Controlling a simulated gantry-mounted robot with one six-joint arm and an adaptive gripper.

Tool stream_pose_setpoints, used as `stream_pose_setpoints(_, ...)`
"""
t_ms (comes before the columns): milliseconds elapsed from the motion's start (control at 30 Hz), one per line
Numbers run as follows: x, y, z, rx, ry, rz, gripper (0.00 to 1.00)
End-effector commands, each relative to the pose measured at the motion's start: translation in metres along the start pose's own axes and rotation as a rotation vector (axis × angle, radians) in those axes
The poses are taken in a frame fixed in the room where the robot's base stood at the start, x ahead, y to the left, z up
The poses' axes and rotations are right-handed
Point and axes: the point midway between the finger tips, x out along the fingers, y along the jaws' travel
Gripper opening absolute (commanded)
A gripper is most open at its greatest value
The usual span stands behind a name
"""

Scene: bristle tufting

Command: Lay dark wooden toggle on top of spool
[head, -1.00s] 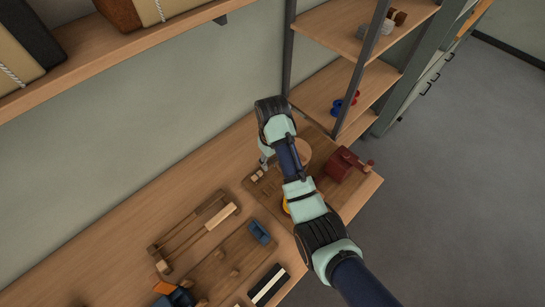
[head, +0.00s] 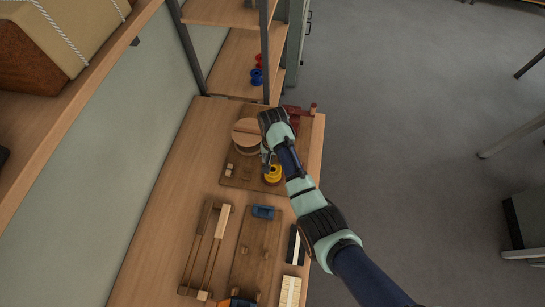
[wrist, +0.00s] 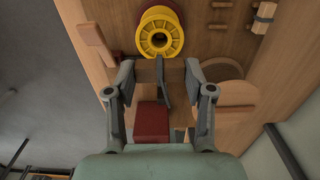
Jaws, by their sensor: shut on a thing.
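The yellow spool (head: 272,174) stands on a dark board on the bench; in the wrist view the spool (wrist: 160,33) lies just beyond my fingertips, its round flange and dark central hole showing. My gripper (head: 266,158) is over the board, close beside the spool in the picture. No toggle shows on top of the spool.
A round wooden disc (head: 247,131) sits beyond the spool. A red block-like fixture (wrist: 152,122) is below my fingers in the wrist view. Small pale blocks (head: 229,170) stand left of the spool. A blue tool (head: 263,212) and wooden frame (head: 205,250) lie nearer.

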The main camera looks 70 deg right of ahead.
Motion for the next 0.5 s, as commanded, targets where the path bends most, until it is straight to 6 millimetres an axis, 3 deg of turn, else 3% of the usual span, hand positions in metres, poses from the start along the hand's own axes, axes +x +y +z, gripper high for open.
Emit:
stream_pose_setpoints(300,0.032,0.0,0.0,-0.001,0.0,0.0,0.38)
stream_pose_setpoints(500,0.035,0.0,0.0,-0.002,0.0,0.0,0.38)
